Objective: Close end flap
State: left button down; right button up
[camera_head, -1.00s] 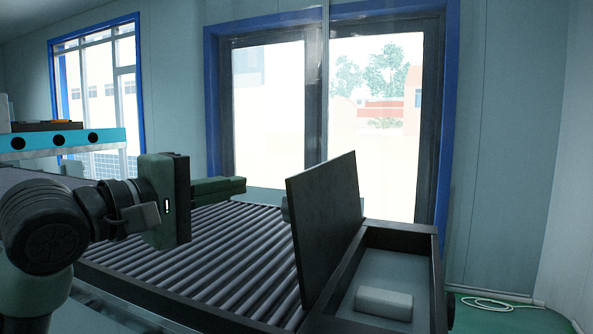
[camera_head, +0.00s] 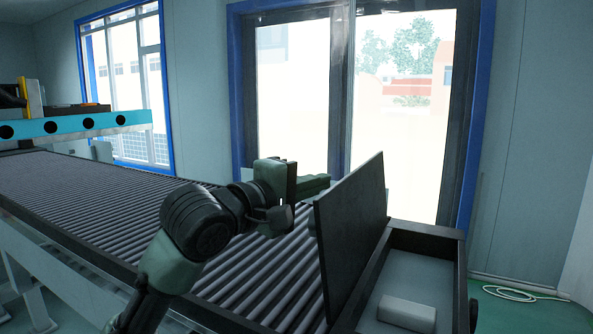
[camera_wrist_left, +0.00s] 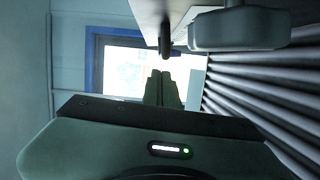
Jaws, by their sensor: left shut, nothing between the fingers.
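The end flap (camera_head: 350,235) is a dark flat panel standing upright, leaning slightly, along the left side of a dark open box frame (camera_head: 425,240). In the head view my left gripper (camera_head: 318,183) is shut and empty, just left of the flap's upper part; I cannot tell whether it touches. In the left wrist view the shut fingers (camera_wrist_left: 163,88) point away from the camera, and the panel's pale face (camera_wrist_left: 165,20) is probably at the top. The right gripper is not in view.
A roller conveyor (camera_head: 110,195) runs to the left of the flap. A pale block (camera_head: 407,313) lies inside the box frame. A blue beam (camera_head: 90,123) crosses the conveyor at the far left. A pale cable (camera_head: 515,292) lies on the green floor at right.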

pick_arm(q)
jog(key=shift+s+d, duration=0.15)
jog(key=shift+d, duration=0.2)
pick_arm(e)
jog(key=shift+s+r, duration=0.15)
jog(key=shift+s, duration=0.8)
